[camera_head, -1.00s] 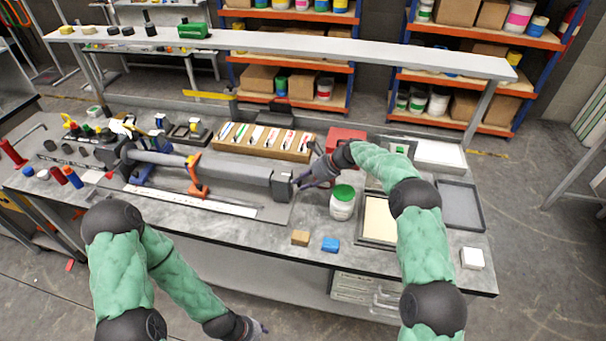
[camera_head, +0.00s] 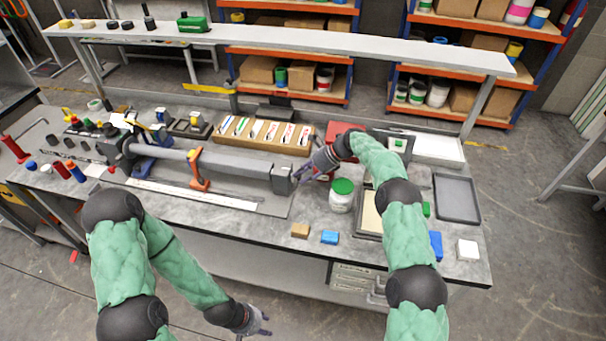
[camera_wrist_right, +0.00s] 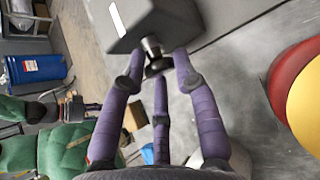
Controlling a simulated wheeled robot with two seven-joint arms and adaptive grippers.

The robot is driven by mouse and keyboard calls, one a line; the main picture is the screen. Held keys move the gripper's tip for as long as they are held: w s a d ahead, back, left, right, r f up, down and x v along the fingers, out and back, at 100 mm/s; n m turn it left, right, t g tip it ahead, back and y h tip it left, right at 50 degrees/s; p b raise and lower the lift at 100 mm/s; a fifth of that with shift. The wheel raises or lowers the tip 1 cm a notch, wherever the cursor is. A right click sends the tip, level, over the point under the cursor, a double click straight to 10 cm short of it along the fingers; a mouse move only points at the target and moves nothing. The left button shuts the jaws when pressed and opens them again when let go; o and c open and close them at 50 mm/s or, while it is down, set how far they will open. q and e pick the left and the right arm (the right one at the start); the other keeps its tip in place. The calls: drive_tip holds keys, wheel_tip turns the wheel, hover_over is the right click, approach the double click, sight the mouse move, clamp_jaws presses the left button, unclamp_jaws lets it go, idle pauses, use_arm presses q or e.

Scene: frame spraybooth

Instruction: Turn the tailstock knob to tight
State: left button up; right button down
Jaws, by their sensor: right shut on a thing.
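The tailstock (camera_head: 282,180) is the dark grey block at the right end of the long grey bar on the bench fixture. In the right wrist view the tailstock block (camera_wrist_right: 165,22) shows at the top, with a short metal shaft and the dark tailstock knob (camera_wrist_right: 158,67) coming out of it. My right gripper (camera_head: 306,173) is at the tailstock's right end, its purple fingers shut around the knob; they also show in the right wrist view (camera_wrist_right: 158,76). Whether the knob is tight cannot be seen. My left gripper (camera_head: 264,323) hangs low in front of the bench, open and empty.
A white jar with a green lid (camera_head: 342,195) stands close to my right gripper. A red box (camera_head: 346,134) is behind my right wrist. An orange clamp (camera_head: 198,172) holds the bar.

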drive_tip(key=shift+s+f, duration=0.15)
drive_tip(key=shift+f, duration=0.15)
drive_tip(key=c, duration=1.2)
unclamp_jaws()
drive_tip(key=shift+r, duration=0.1)
drive_tip(key=v, duration=1.2)
